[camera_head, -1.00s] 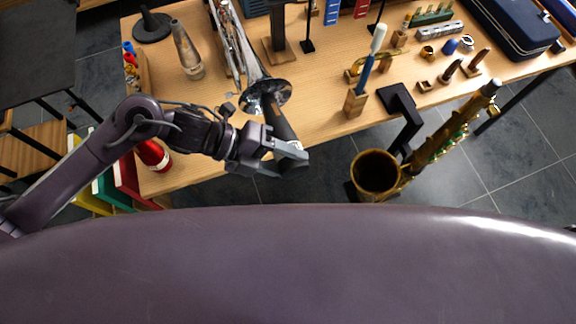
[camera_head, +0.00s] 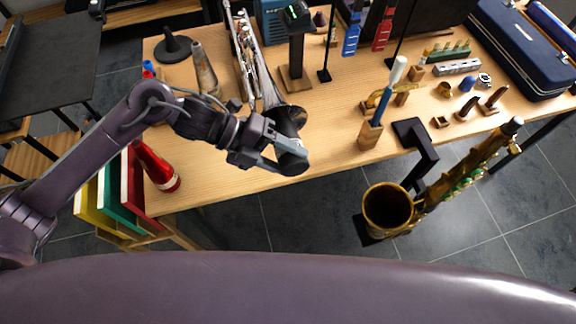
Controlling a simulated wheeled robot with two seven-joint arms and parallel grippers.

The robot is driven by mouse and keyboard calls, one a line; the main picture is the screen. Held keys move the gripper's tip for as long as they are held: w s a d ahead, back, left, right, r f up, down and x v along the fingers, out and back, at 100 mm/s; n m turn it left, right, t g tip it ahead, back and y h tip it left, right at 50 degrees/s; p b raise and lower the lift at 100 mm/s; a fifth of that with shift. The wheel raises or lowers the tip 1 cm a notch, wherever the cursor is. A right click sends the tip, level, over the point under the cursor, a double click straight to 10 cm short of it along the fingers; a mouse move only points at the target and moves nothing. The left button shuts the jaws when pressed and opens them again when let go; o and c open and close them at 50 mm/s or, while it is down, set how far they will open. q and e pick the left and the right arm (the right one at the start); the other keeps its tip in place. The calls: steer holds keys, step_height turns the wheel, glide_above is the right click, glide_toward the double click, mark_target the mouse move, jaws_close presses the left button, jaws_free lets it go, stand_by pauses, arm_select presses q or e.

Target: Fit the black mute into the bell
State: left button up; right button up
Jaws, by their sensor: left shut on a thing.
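The silver trumpet (camera_head: 249,60) lies on the table with its bell (camera_head: 297,113) facing toward me, near the front edge. My left gripper (camera_head: 286,150) is shut on the black mute (camera_head: 293,162), just in front of the bell. The mute's wide, dark end shows past the fingers; its narrow part points toward the bell opening. The gripper and foreshortening hide much of the mute, so I cannot tell how far it sits inside the bell or whether it touches the wall. My right gripper is not in view.
A red mute (camera_head: 157,167) stands by the left edge. A brass saxophone (camera_head: 388,208) rises at front right. The table front between is clear.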

arm_select(q)
steer(key=shift+w+a+b, duration=0.25)
steer(key=shift+w+b, duration=0.15)
steer(key=shift+w, duration=0.35)
steer(key=shift+w+a+b, duration=0.2)
steer(key=shift+w+b, duration=0.2)
steer(key=shift+w, duration=0.4)
steer(key=shift+w+a+r+b, duration=0.15)
steer(key=shift+w+a+b, duration=0.25)
steer(key=shift+w+b, duration=0.25)
steer(key=o, duration=1.1)
steer(key=s+b+v, duration=0.1)
steer(key=v, duration=0.6)
steer(key=shift+w+a+r+b, duration=0.2)
steer(key=shift+w+a+b, duration=0.1)
steer(key=shift+w+b, duration=0.15)
